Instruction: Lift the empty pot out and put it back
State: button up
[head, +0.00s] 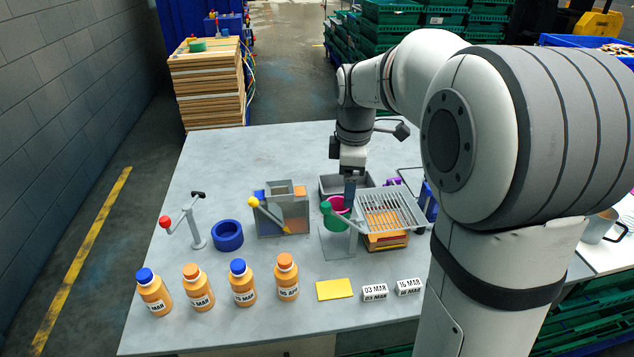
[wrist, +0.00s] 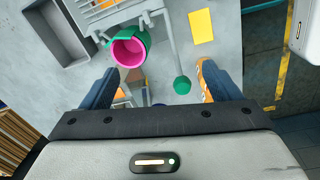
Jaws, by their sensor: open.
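A magenta pot (head: 338,202) sits in a green cup-like holder (head: 335,222) on a grey stand, left of a slatted grey rack. In the wrist view the round mouth of the magenta pot (wrist: 128,52) faces me, with the green holder (wrist: 131,36) around it. Its inside looks empty. My gripper (head: 350,188) is above the table just behind and over the pot, pointing down. In the wrist view my gripper (wrist: 158,88) is open with nothing between its fingers, and the pot lies beyond the fingertips, toward the left finger.
A lever with a green knob (wrist: 182,85) stands beside the pot. The slatted rack (head: 390,210) is close on the right, a grey bin (head: 330,184) behind. A grey box with a yellow-knobbed lever (head: 254,202) stands left. Several bottles (head: 243,285) line the front. The back left table is clear.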

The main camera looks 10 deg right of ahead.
aim_at(339, 203)
jog(key=w+f+n, duration=0.1)
jog(key=w, duration=0.1)
jog(key=w+f+n, duration=0.1)
jog(key=w+n, duration=0.1)
jog(key=w+f+n, duration=0.1)
jog(key=w, duration=0.1)
jog(key=shift+w+f+n+g, duration=0.2)
jog(key=shift+n+g, duration=0.2)
jog(key=f, duration=0.2)
jog(key=f+p, duration=0.1)
jog(key=f, duration=0.2)
jog(key=w+f, duration=0.1)
jog(key=f, duration=0.1)
jog(key=shift+f+p, duration=0.35)
jog(key=shift+c, duration=0.2)
jog(key=c, duration=1.5)
jog(key=shift+r, duration=0.1)
jog(key=shift+r, duration=0.1)
